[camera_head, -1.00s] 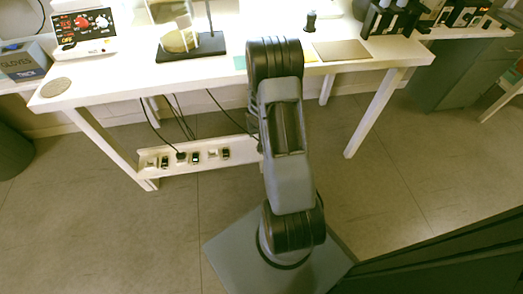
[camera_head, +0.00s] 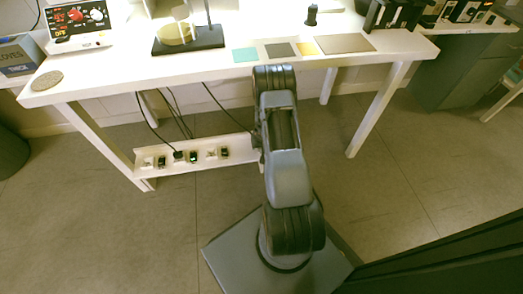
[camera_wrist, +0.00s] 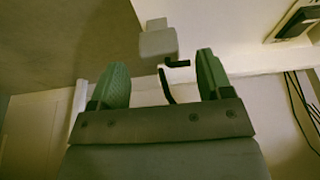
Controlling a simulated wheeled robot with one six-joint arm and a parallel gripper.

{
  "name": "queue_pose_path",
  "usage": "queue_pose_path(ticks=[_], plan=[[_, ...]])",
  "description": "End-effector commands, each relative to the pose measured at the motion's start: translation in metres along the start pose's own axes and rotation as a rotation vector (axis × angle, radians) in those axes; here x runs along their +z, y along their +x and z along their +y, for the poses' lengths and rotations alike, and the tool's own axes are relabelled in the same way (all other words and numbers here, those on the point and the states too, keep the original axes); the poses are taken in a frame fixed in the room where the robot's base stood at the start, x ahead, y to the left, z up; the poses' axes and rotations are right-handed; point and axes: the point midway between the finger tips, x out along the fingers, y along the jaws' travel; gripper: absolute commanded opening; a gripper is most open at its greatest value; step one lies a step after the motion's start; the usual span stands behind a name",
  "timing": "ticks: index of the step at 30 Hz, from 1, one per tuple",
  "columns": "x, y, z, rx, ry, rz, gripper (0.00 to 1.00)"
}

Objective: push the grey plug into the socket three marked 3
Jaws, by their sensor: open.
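My gripper (camera_wrist: 161,62) is open in the wrist view, with one green finger on each side. A grey plug (camera_wrist: 158,43) with a short dark cable shows beyond the fingertips, roughly between them and apart from both. In the head view my arm hides the gripper, and I cannot pick out the grey plug. A white socket strip (camera_head: 236,155) lies low under the table at the left, with several sockets and switches along it. The number marks are too small to read, so I cannot tell which socket is three.
The white table (camera_head: 120,82) stands over the strip, its left leg (camera_head: 95,138) close to the strip's left end. Dark cables (camera_head: 177,118) hang down behind the strip. A dark fitting (camera_wrist: 299,20) shows at the wrist view's upper right. The floor before the strip is clear.

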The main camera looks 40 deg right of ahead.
Motion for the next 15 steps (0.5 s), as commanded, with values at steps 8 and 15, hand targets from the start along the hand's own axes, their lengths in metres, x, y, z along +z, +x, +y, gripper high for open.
queue_pose_path(ticks=[8,15], plan=[[0.001,0.038,0.000,0.000,-0.001,-0.001,0.72],[0.001,0.049,0.000,0.000,0.000,0.000,0.72]])
